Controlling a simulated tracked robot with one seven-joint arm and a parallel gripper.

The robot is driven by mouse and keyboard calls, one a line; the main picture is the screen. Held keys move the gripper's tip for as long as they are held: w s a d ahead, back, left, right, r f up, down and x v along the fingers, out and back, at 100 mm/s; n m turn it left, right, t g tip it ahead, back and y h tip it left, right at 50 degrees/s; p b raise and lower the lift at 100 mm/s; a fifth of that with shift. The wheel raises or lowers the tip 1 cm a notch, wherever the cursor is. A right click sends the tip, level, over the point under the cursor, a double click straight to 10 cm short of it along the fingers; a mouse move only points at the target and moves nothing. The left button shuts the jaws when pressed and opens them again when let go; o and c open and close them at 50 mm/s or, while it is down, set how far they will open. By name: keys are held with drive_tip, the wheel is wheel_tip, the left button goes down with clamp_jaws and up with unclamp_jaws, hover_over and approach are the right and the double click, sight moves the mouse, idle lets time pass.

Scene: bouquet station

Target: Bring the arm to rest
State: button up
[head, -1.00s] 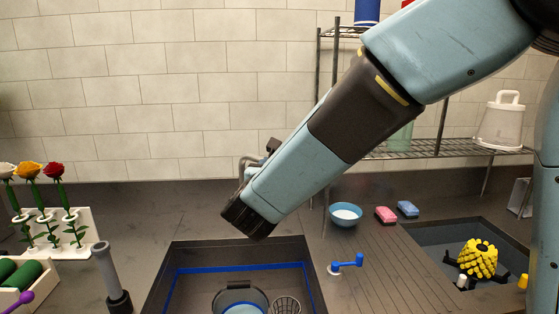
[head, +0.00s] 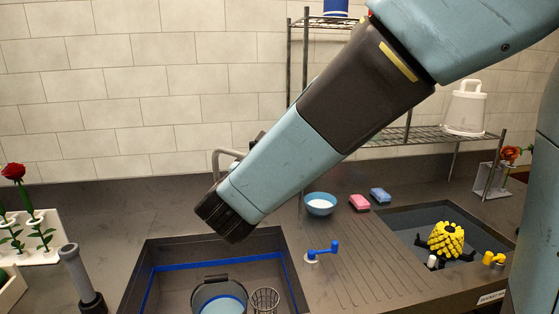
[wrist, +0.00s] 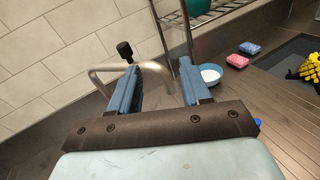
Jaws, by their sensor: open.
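My arm reaches from the upper right across the head view and points down and left, above the back of the left sink (head: 150,270). Its dark end shows there, but the fingers do not. In the wrist view my gripper (wrist: 157,82) has its two blue fingers wide apart, with nothing held between them. The bent metal faucet (wrist: 108,68) appears behind the fingers; in the head view it is partly hidden by my arm.
The sink holds a bucket (head: 219,299) and a wire basket (head: 264,301). A blue bowl (head: 320,204), pink sponge (head: 360,202) and blue sponge (head: 380,195) lie on the counter. A yellow brush-like piece (head: 446,240) sits in the right basin. A wire shelf (head: 430,137) stands behind.

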drive_tip(key=s+d+m+g+h, duration=0.3)
drive_tip(key=d+m+g+h, duration=0.4)
drive_tip(key=d+m, duration=1.2)
drive_tip(key=s+d+f+m+g+y, duration=0.1)
drive_tip(key=s+d+m+g+y, duration=0.3)
drive_tip(key=s+d+m+y, duration=0.4)
drive_tip(key=s+d+m, duration=0.5)
drive_tip(key=m, duration=0.1)
drive_tip(key=shift+s+f+g+y, duration=0.2)
drive_tip(key=shift+f+g+y, duration=0.05)
drive_tip(key=shift+g+y, duration=0.15)
